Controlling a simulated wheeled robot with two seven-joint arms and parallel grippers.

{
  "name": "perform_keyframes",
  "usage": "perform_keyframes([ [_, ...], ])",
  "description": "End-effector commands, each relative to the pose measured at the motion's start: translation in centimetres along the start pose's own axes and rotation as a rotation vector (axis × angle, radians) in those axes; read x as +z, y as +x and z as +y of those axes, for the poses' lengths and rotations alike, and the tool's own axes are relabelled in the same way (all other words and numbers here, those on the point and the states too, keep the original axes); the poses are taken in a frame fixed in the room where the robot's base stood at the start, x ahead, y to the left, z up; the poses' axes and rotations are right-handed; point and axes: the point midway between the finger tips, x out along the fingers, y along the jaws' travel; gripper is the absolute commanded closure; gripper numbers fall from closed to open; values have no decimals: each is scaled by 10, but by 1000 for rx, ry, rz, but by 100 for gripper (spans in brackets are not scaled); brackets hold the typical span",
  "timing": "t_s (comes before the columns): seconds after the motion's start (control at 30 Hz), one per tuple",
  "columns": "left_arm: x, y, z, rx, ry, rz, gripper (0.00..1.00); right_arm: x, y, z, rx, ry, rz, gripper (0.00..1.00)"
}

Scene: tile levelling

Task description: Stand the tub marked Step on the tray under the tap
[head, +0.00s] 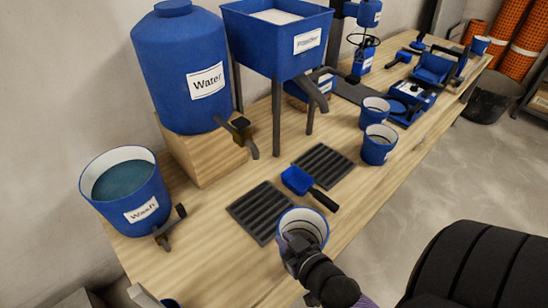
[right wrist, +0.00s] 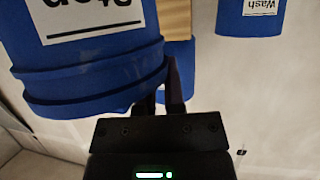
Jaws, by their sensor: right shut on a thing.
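My right gripper (head: 297,241) is shut on the wall of a blue tub (head: 318,224) with a white inside. In the right wrist view the tub marked Step (right wrist: 90,78) fills the upper left, its label upside down; one dark finger (right wrist: 175,85) shows against it. In the head view the tub is upright by the table's front edge, just right of the near black ribbed tray (head: 250,215). I cannot tell its height above the table. The water tank (head: 175,75) has a tap (head: 240,129) that reaches out above the back of that tray.
A second ribbed tray (head: 335,163) lies farther right, below the powder hopper's (head: 262,45) spout. A blue scoop (head: 296,180) lies between the trays. A Wash bucket (head: 150,198) stands left. Two tubs (head: 378,150) (head: 373,112) stand beyond on the wooden table (head: 215,262).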

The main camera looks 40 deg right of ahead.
Motion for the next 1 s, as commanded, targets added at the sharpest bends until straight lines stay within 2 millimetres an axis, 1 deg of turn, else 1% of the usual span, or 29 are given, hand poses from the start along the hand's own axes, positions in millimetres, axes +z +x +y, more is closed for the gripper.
perform_keyframes([
  [0.07,5,3,4,7,1,-9,41,-2,9,0,-1,0,3,100],
  [0.13,11,9,7,10,2,-21,41,-10,28,0,-1,0,7,100],
  [0.27,23,23,9,13,4,-47,41,-24,72,0,-1,-1,5,100],
  [0.3,25,27,8,13,4,-54,41,-30,86,1,0,-2,5,100],
  [0.4,29,40,6,8,1,-68,41,-43,120,1,0,-1,4,100],
  [0.5,31,50,4,4,-3,-80,41,-54,147,1,0,-1,1,100],
  [0.63,32,56,3,1,-5,-92,41,-63,164,1,0,-1,-1,100],
  [0.7,32,62,2,1,-5,-95,41,-57,168,1,0,-1,-4,100],
  [0.83,34,80,3,1,-5,-109,41,-31,178,0,0,-1,-7,100],
  [0.87,33,82,3,0,-5,-111,41,-28,179,0,0,0,-6,100],
  [1.0,30,78,1,-2,-6,-106,41,-34,177,0,0,0,-1,100],
])
